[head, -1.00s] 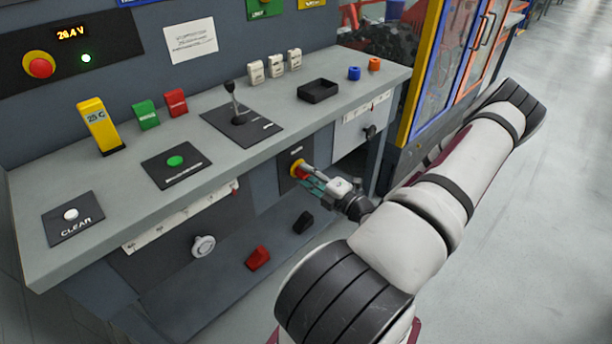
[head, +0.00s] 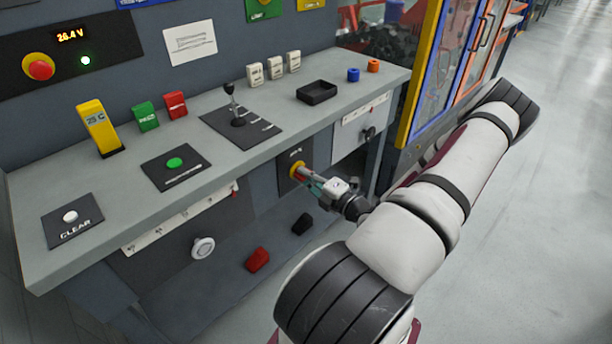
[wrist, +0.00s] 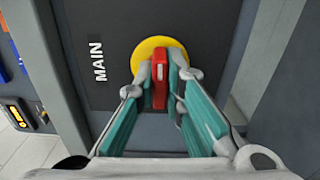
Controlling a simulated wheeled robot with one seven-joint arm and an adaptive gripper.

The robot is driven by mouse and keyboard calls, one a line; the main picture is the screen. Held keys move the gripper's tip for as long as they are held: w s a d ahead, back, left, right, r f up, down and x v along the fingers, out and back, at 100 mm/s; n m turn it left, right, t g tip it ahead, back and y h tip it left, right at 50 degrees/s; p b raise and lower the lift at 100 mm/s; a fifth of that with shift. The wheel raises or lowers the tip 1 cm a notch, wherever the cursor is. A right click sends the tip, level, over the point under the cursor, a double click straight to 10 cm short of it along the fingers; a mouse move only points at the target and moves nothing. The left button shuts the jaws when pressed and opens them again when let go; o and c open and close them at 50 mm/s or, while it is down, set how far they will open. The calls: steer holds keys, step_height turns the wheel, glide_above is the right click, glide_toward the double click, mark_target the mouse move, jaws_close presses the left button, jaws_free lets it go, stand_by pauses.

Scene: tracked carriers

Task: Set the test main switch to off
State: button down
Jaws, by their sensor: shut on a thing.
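The main switch is a red handle (wrist: 159,92) on a round yellow disc (wrist: 150,47), set in a dark panel marked MAIN (wrist: 97,62). In the head view its yellow disc (head: 295,168) shows on the front of the bench, below the worktop. My gripper (wrist: 160,75) is shut on the red handle, with a teal-padded finger on each side of it. In the wrist view the handle runs roughly up and down the picture between the fingers. In the head view my gripper (head: 307,175) covers most of the handle.
The worktop (head: 215,170) above holds a lever (head: 234,105), a green button (head: 174,163) and a black tray (head: 317,92). A red pedal (head: 258,259) and a black pedal (head: 302,223) sit below. Open floor lies right.

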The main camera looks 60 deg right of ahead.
steer(key=n+p, duration=0.1)
steer(key=n, duration=0.4)
steer(key=shift+n, duration=0.3)
steer(key=n, duration=0.5)
steer(key=shift+f, duration=0.1)
steer(key=n+b, duration=0.2)
steer(key=n, duration=0.4)
steer(key=shift+n, duration=0.3)
steer(key=c, duration=1.7)
jaws_free()
steer(key=shift+s, duration=0.1)
steer(key=v, duration=1.1)
steer(key=shift+s, duration=0.4)
